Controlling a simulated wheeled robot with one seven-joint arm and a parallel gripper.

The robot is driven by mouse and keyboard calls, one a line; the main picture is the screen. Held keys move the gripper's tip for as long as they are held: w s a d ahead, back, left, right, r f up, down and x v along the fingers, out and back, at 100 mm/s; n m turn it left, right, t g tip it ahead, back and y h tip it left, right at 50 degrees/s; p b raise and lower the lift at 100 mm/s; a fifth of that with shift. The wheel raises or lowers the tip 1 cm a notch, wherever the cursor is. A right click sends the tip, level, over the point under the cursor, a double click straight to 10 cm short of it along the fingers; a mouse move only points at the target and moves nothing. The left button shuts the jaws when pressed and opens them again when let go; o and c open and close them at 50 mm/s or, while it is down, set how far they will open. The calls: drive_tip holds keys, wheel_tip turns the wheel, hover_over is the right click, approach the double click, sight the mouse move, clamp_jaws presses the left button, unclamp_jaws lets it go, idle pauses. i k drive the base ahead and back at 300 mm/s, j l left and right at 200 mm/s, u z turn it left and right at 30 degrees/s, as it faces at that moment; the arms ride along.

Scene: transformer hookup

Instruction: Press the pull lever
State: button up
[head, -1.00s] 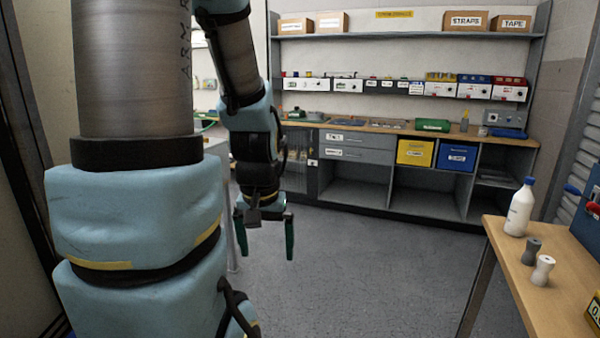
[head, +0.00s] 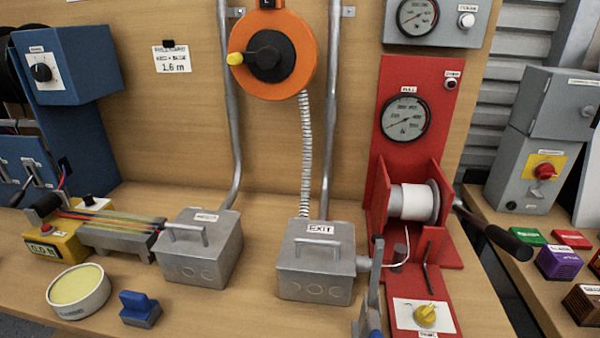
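The likely pull lever is a long bar with a black handle (head: 508,238), on the right side of a red winch stand (head: 405,80). It slopes down and to the right, past the bench edge. The stand carries a round gauge (head: 405,120), a white spool (head: 413,202) and a yellow knob (head: 427,315) on its base plate. A thin grey upright piece with blue at its foot (head: 374,290) stands just left of the base plate; I cannot tell what it is. My gripper is outside the head view.
A grey EXIT box (head: 317,262) and a second grey box (head: 200,250) stand on the wooden bench. A round yellow-topped tin (head: 78,292) and a blue block (head: 139,309) are at the front left. A side table with small coloured blocks (head: 560,262) is at the right.

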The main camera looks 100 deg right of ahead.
sight(519, 249)
drive_tip(key=k+z, duration=0.2)
drive_tip(key=z, duration=2.05)
